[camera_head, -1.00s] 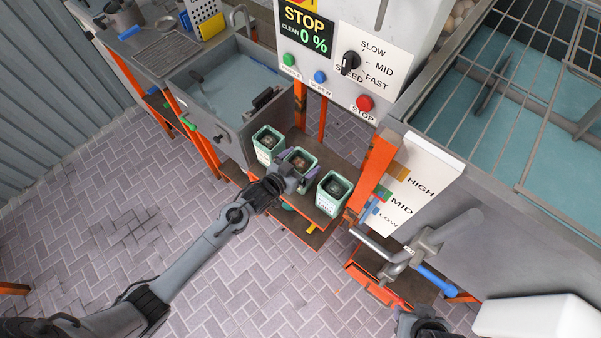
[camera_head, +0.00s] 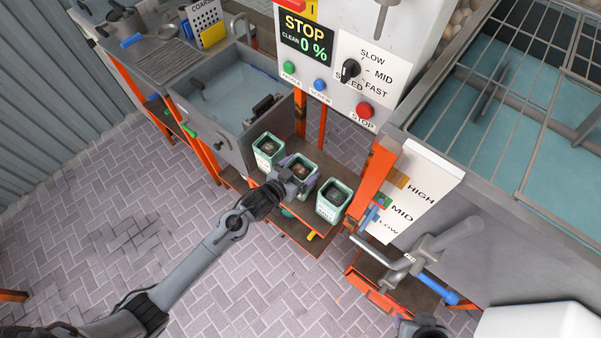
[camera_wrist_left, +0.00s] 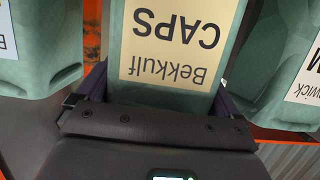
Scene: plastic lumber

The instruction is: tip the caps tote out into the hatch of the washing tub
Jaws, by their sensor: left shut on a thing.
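The caps tote (camera_head: 310,163) is a small green open bin with dark contents. It stands upright in the middle of a row of three on a low shelf. In the left wrist view its cream label (camera_wrist_left: 180,45) reads "Bekkulf CAPS" upside down. My left gripper (camera_head: 292,179) is shut on this tote, its fingers along both sides. A large tub (camera_head: 425,127) with blue-green water and a wire grid on top stands at the right. I cannot tell which opening is the hatch.
Similar green totes stand close on both sides, the left one (camera_head: 268,151) and the right one (camera_head: 333,203). Orange posts and a control box (camera_head: 345,55) rise behind the shelf. A grey sink (camera_head: 235,95) is at upper left. The brick floor (camera_head: 110,230) at left is clear.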

